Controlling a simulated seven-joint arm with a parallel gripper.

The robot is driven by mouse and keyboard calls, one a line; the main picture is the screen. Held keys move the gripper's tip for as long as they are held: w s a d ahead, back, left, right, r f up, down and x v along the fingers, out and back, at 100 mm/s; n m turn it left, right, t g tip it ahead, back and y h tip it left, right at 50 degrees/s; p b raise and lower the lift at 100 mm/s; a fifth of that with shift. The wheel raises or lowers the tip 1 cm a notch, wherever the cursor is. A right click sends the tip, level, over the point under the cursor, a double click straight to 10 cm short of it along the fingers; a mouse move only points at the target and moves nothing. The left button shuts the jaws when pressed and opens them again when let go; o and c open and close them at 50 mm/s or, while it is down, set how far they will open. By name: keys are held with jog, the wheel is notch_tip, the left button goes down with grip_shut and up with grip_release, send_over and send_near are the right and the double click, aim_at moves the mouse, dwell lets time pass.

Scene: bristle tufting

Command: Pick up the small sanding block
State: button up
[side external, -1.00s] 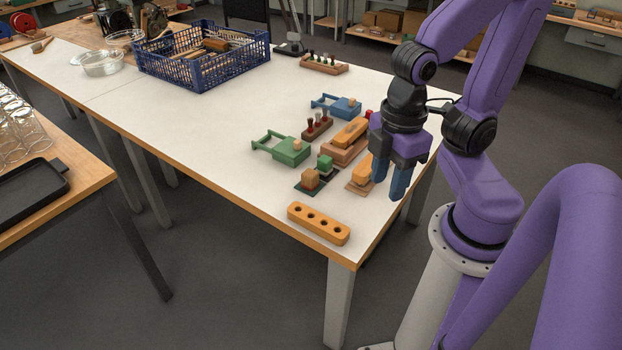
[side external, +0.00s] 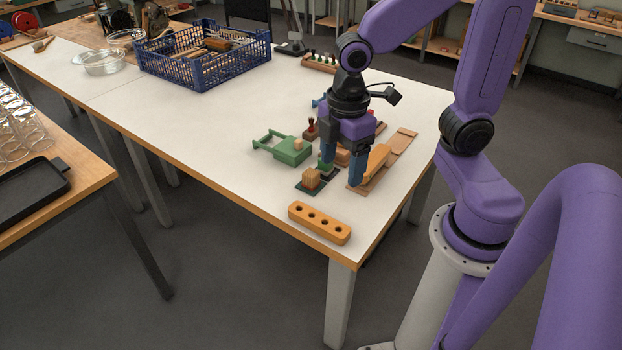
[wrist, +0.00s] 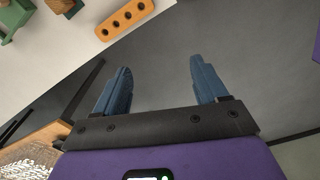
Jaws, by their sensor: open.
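Several small blocks stand on thin sheets near the table's front corner, and I cannot tell for sure which is the small sanding block. A tan wooden block (side external: 311,178) sits on a dark green sheet, left of my gripper. An orange block (side external: 377,159) stands on a tan sheet just right of the fingers. A small green block is mostly hidden behind the left finger. My gripper (side external: 343,172) points down among them, open, with nothing seen between its fingers. In the wrist view my gripper (wrist: 160,78) shows spread fingers with grey floor between them.
An orange bar with holes (side external: 319,222) lies at the front edge. A green clamp-like piece (side external: 291,149) lies left, and a flat wooden piece (side external: 402,140) right. A blue crate (side external: 203,58) stands further back. The table's middle left is clear.

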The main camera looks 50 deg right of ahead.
jog(key=w+d+f+n, duration=0.1)
jog(key=w+d, duration=0.2)
jog(key=w, duration=0.3)
jog(key=w+d+f+n, duration=0.1)
jog(key=w+d+f, duration=0.1)
jog(key=w+d, duration=0.35)
jog(key=n, duration=0.2)
send_over(311, 172)
notch_tip(311, 172, down, 4)
notch_tip(311, 172, down, 10)
jog(key=shift+w+d+f, duration=0.1)
jog(key=shift+d+f, duration=0.05)
jog(key=shift+f, duration=3.15)
jog(key=shift+c, duration=0.3)
jog(key=c, duration=1)
